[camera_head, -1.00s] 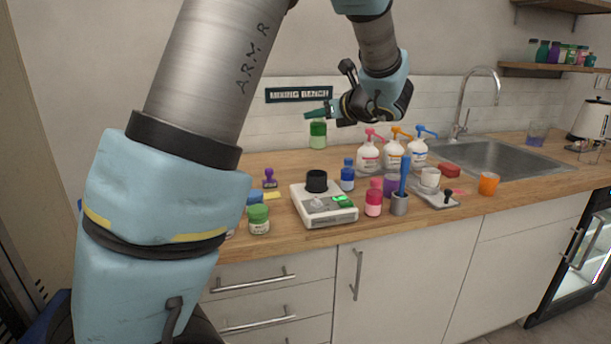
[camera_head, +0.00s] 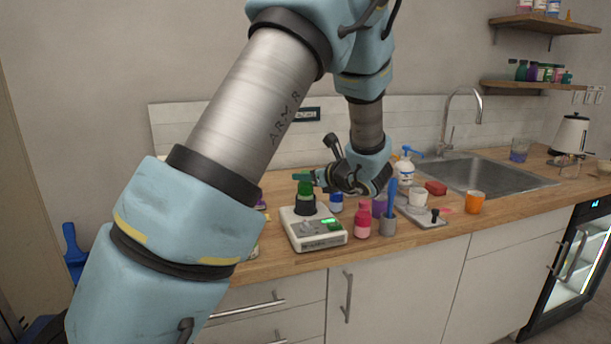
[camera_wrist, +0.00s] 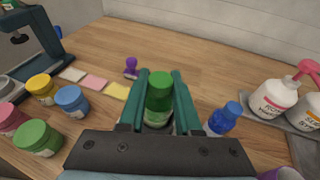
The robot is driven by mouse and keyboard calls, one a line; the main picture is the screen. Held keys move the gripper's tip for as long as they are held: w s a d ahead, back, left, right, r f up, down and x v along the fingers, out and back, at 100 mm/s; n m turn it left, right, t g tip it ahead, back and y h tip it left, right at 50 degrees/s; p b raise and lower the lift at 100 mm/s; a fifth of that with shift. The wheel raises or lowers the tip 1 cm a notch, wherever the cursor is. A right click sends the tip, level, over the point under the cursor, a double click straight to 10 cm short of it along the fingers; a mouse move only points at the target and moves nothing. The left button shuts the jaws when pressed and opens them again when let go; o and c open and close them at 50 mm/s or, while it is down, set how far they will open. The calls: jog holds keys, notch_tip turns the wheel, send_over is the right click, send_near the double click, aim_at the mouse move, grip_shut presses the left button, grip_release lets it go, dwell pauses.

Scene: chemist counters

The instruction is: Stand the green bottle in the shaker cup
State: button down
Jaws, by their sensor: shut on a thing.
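The green bottle (camera_head: 305,187) is upright in my gripper (camera_head: 303,177), directly over the black shaker cup (camera_head: 305,205) on the white shaker machine (camera_head: 313,234). Only the bottle's dark green top shows above the cup's rim in the head view; its lower part is hidden and appears to be inside the cup. In the wrist view my gripper (camera_wrist: 160,76) has its two teal fingers shut on either side of the bottle (camera_wrist: 158,97), and a pale label shows lower down. The cup is hidden in the wrist view.
A blue bottle (camera_wrist: 223,118) stands right of the fingers. A pink bottle (camera_head: 362,219) and a grey holder (camera_head: 388,225) stand right of the machine. Several coloured jars, a purple stamp (camera_wrist: 131,67) and sticky notes lie left. White pump bottles (camera_wrist: 272,98) stand farther right.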

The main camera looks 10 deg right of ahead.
jog(key=shift+f, duration=0.15)
jog(key=shift+f, duration=0.15)
jog(key=c, duration=0.6)
grip_release()
jog(key=shift+r, duration=0.3)
jog(key=b+v, duration=0.2)
jog(key=v, duration=1)
